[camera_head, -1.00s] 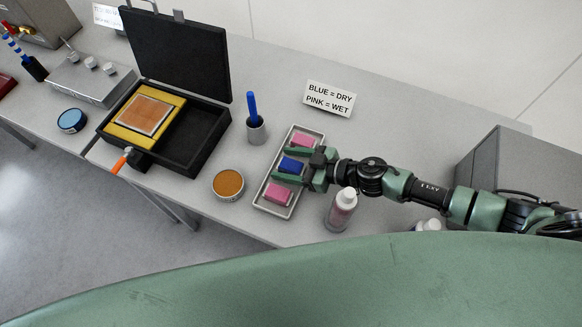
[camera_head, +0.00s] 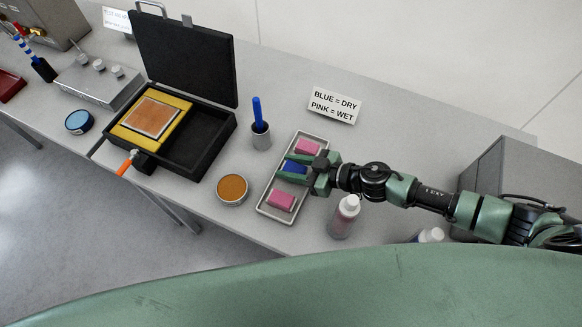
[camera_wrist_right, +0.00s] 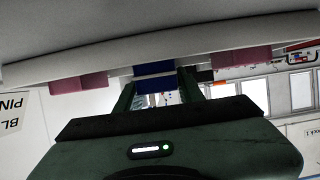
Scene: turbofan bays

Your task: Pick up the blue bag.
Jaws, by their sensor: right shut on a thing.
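The blue bag (camera_head: 292,167) is a small blue block-shaped piece in the middle of a grey metal tray (camera_head: 263,206), between two pink pieces. My right gripper (camera_head: 294,167) reaches in from the right, with its two green fingers closed on the sides of the blue bag. In the right wrist view the blue bag (camera_wrist_right: 155,78) shows between the fingers. I cannot tell whether it is clear of the tray. One pink piece (camera_head: 307,146) lies behind it and another pink piece (camera_head: 281,200) lies in front. My left gripper is not in view.
A bottle (camera_head: 345,216) with a white cap stands just right of the tray, below my right arm. A round orange tin (camera_head: 231,188) and a cup with a blue handle (camera_head: 260,134) stand to the left. A sign (camera_head: 335,105) reads "BLUE = DRY, PINK = WET". An open black case (camera_head: 205,150) is further left.

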